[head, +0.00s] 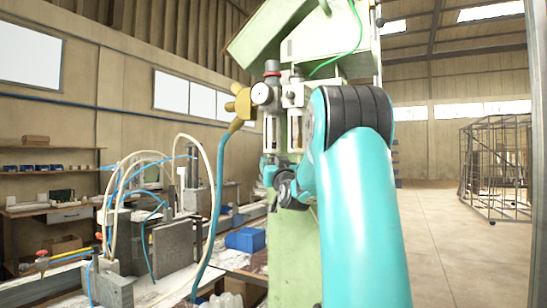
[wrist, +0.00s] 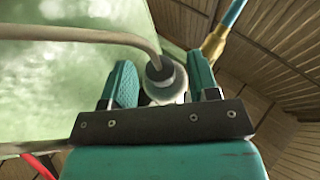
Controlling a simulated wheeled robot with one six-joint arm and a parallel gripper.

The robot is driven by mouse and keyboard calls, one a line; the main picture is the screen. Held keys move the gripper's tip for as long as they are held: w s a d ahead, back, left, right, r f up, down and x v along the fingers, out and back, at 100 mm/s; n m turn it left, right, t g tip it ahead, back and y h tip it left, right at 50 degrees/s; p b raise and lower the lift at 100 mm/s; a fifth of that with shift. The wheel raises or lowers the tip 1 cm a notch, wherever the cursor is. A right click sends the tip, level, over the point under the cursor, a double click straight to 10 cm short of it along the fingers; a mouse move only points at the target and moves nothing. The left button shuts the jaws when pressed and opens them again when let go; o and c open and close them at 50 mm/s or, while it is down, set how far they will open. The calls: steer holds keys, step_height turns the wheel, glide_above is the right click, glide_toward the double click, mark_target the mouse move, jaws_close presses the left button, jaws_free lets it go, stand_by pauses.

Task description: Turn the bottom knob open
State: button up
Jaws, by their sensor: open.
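In the wrist view, a small round knob-like part (wrist: 162,76) with a dark grey end and a paler body sits between the two teal fingers of my gripper (wrist: 160,68). The fingers are apart, one on each side of it; I cannot tell whether either touches it. In the head view, my gripper (head: 268,174) is below the air unit on the green column, partly hidden by my arm. The air unit has a round gauge (head: 262,94), a red-topped knob (head: 272,68) and clear bowls. The bottom knob is not clearly visible in the head view.
A beige tube (wrist: 80,35) crosses close above the fingers in the wrist view. A brass fitting (wrist: 214,45) with a blue hose is to the right. In the head view, a yellow handle (head: 240,103) and blue hose (head: 218,190) hang left of the unit. Open floor lies right.

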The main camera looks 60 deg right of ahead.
steer(key=shift+w+d, duration=0.15)
steer(key=shift+w, duration=0.05)
steer(key=c, duration=0.9)
